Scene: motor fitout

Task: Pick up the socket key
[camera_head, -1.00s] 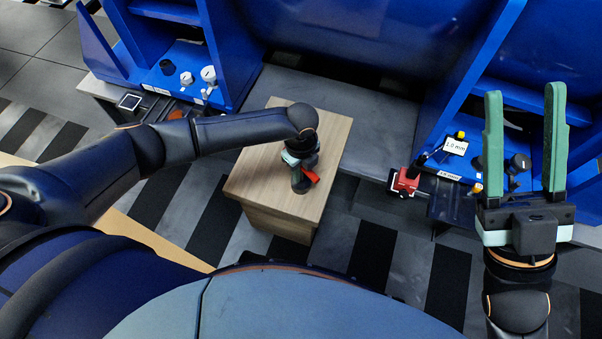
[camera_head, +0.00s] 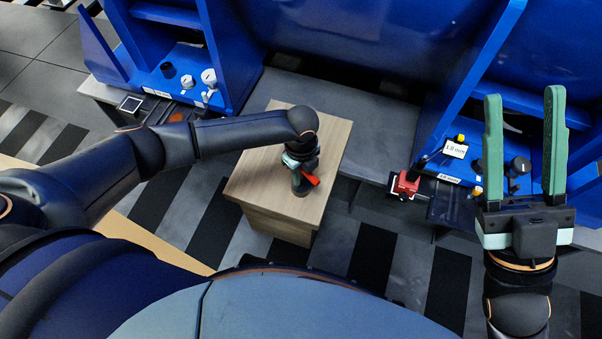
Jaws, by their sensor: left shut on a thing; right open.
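My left gripper (camera_head: 303,175) points down over the wooden block table in the middle of the view. It is shut on a dark tool with a red part, likely the socket key (camera_head: 311,180). Most of the tool is hidden behind the gripper and wrist, so I cannot tell whether it touches the table top. My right gripper (camera_head: 524,150) is raised at the right, with its two green fingers apart and nothing between them.
The wooden table (camera_head: 262,180) has a clear top around the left gripper. Behind it runs a grey bench (camera_head: 375,135) with blue fixtures on both sides. A red device (camera_head: 404,185) sits at the bench's right front, near labels (camera_head: 455,149). Striped floor lies in front.

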